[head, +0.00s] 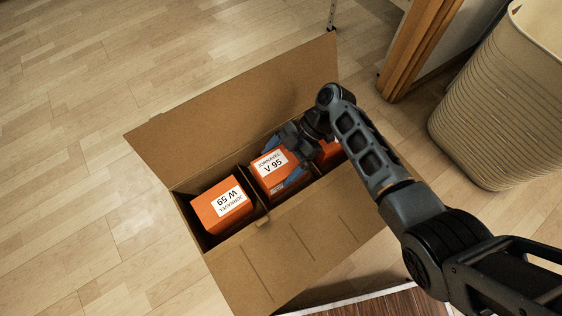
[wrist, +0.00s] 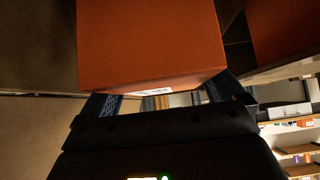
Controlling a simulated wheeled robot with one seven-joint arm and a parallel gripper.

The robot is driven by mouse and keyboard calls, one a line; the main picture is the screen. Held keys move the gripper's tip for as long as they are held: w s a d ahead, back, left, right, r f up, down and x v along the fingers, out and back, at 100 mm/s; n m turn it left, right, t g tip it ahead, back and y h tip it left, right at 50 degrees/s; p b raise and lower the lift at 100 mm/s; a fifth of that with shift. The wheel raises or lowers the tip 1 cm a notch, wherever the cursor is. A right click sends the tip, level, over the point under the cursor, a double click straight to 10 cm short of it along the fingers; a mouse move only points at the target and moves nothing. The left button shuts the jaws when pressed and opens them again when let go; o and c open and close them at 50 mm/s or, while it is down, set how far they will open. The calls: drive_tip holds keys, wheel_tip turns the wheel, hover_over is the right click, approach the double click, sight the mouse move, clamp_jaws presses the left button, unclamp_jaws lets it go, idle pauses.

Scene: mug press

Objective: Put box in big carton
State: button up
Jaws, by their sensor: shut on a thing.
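The big carton (head: 285,245) stands open on the floor in the head view, its long flaps spread and its inside divided into compartments. My gripper (head: 281,163) reaches into the middle compartment and is shut on an orange box (head: 268,165) with a white label. The fingers lie on two opposite sides of this box. In the wrist view the held box (wrist: 150,45) fills the top middle, between the fingers (wrist: 163,95). Whether it touches the carton's bottom is hidden.
Another labelled orange box (head: 222,207) sits in the left compartment. A third orange box (head: 329,154) shows in the right compartment, partly behind my arm. A ribbed beige bin (head: 500,115) stands at the right, near a wooden post (head: 417,45). Floor to the left is clear.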

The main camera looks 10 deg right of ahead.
drive_tip(key=shift+f+b, duration=0.4)
drive_tip(key=shift+b, duration=0.05)
drive_tip(key=shift+f, duration=0.2)
drive_tip(key=shift+r, duration=0.1)
drive_tip(key=o, duration=1)
drive_tip(key=shift+r, duration=0.25)
drive_tip(key=p+v, duration=0.3)
drive_tip(key=v, duration=0.9)
drive_tip(key=shift+r, duration=0.3)
